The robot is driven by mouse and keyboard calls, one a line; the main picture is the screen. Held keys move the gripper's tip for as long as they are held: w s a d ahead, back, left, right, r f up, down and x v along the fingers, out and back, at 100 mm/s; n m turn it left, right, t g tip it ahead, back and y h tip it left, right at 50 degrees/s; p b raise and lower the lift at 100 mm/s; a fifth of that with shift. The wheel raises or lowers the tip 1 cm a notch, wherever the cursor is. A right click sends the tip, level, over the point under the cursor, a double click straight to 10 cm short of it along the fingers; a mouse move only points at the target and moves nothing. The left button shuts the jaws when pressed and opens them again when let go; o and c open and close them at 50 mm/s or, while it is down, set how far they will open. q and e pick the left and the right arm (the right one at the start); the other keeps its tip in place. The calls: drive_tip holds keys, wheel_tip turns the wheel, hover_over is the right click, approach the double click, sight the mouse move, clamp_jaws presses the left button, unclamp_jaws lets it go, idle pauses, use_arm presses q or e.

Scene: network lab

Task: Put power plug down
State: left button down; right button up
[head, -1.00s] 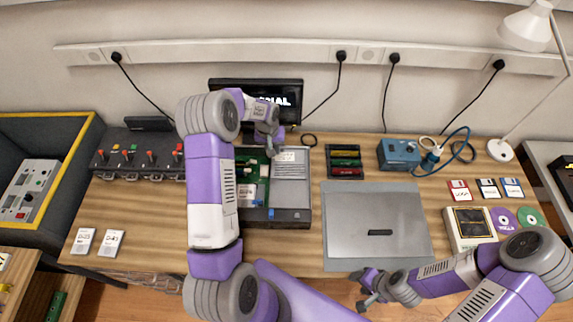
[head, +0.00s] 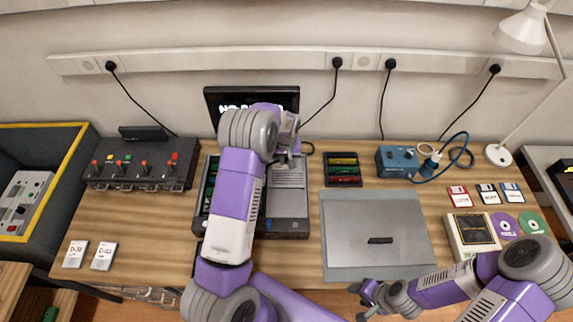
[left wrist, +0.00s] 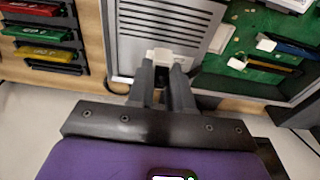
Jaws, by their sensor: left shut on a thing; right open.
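My left gripper (left wrist: 161,72) is shut on the power plug (left wrist: 159,82), which is mostly hidden between the fingers. A pale block (left wrist: 166,56) shows just past the fingertips, against the grey vented part of the open computer (left wrist: 150,22). I cannot tell whether the plug touches it. In the head view the left gripper (head: 287,159) is over the back of the computer (head: 288,200), partly hidden by my arm. My right gripper (head: 366,300) is open and empty at the table's front edge.
A monitor (head: 225,100) stands behind the computer. A rack of coloured modules (head: 343,168) and a grey mat (head: 375,220) are to its right. A blue box (head: 398,160) with cables is further right. A switch panel (head: 140,172) is at left.

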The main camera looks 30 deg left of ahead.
sight(286, 165)
use_arm(q)
wheel_tip(286, 165, down, 3)
drive_tip(key=shift+f, duration=0.15)
drive_tip(key=shift+f+b, duration=0.65)
drive_tip(key=c, duration=1)
unclamp_jaws()
drive_tip(key=shift+c, duration=0.2)
drive_tip(key=shift+r, duration=0.15)
drive_tip(key=shift+r+p, duration=0.65)
drive_tip(key=shift+p, duration=0.15)
drive_tip(key=r, duration=0.7)
drive_tip(key=s+r, duration=0.1)
drive_tip(key=r, duration=0.3)
drive_tip(key=shift+d+r, duration=0.3)
drive_tip(key=shift+r, duration=0.05)
